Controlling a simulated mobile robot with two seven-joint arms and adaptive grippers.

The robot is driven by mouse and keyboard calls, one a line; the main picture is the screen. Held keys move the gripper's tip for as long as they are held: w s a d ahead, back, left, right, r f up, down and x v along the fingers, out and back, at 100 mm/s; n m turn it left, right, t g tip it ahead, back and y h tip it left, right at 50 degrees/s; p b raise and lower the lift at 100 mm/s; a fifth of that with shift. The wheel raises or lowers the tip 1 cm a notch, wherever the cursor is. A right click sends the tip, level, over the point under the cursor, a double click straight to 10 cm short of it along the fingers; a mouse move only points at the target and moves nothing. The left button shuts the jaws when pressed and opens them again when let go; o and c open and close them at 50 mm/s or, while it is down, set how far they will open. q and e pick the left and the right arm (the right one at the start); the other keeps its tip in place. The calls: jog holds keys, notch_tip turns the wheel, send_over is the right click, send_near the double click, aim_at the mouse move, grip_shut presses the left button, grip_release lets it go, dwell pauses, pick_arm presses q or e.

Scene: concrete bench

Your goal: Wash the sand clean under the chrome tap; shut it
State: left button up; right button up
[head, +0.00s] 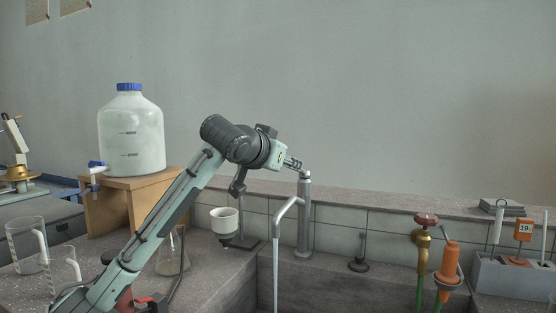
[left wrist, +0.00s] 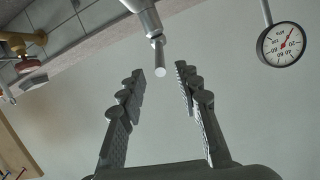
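The chrome tap (head: 304,215) stands upright at the back of the sink. A pale stream of water (head: 275,265) falls from its spout into the sink. My left gripper (head: 294,164) reaches in from the left, at the top of the tap. In the left wrist view my left gripper (left wrist: 157,85) has its two fingers wide apart. The tap's small metal lever (left wrist: 158,58) points into the gap between the fingertips, with no finger visibly touching it. I cannot see any sand; the sink floor is out of view. My right gripper is not in view.
A white funnel (head: 224,221) stands left of the tap. A large white carboy (head: 131,135) sits on a wooden stand (head: 128,205). A brass tap with a red knob (head: 424,245) and an orange-handled fitting (head: 449,263) are right. A dial gauge (left wrist: 282,44) shows in the wrist view.

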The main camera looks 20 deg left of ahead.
pick_arm(q)
jog(key=v, duration=0.5)
jog(key=shift+w, duration=0.1)
dwell(4.3)
